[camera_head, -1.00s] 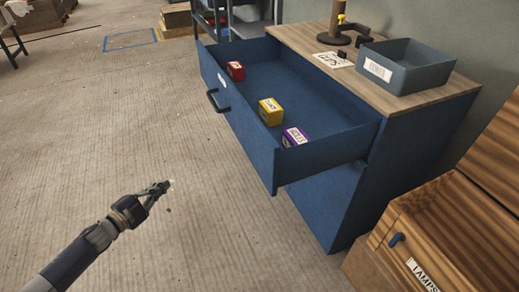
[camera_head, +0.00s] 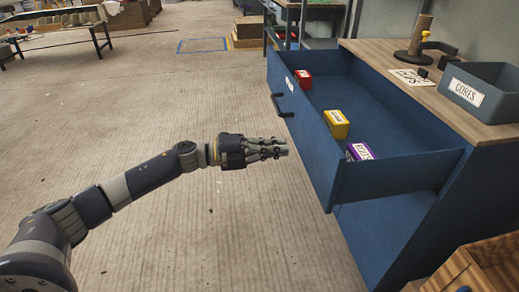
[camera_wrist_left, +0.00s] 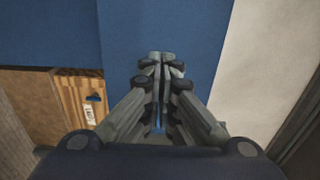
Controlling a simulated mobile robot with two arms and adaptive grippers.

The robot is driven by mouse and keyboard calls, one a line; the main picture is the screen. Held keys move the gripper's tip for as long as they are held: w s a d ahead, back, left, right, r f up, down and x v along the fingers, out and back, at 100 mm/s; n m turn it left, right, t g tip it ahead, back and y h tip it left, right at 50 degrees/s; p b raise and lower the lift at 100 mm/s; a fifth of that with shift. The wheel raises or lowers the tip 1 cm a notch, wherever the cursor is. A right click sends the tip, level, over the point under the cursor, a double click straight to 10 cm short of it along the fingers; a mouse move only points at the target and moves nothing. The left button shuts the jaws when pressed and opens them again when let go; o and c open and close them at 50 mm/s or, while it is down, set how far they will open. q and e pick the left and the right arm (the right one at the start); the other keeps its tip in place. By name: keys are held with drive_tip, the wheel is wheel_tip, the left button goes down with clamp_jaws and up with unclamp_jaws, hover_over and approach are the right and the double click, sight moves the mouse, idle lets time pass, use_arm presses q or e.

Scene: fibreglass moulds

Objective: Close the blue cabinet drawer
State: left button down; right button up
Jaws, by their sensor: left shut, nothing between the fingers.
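The blue cabinet (camera_head: 385,235) stands at the right in the head view. Its top drawer (camera_head: 318,150) is pulled well out and faces left, with a dark handle (camera_head: 281,104) on its front. Inside lie a red box (camera_head: 303,80), a yellow box (camera_head: 336,124) and a purple-and-white box (camera_head: 359,152). My left gripper (camera_head: 284,149) is shut and empty, pointing right, just left of the drawer front and nearer than the handle. In the left wrist view the shut fingertips (camera_wrist_left: 160,58) show against a blue surface; contact cannot be told. My right gripper is not in view.
On the wooden cabinet top stand a grey bin (camera_head: 484,90) labelled CORES and a dark stand with a post (camera_head: 418,40). A wooden crate (camera_head: 480,268) is at the lower right. The floor left of the drawer is clear.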

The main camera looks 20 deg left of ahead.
sight(309, 144)
use_arm(q)
drive_tip(key=x, duration=0.5)
drive_tip(key=shift+w+d, duration=0.2)
drive_tip(key=shift+d, duration=0.1)
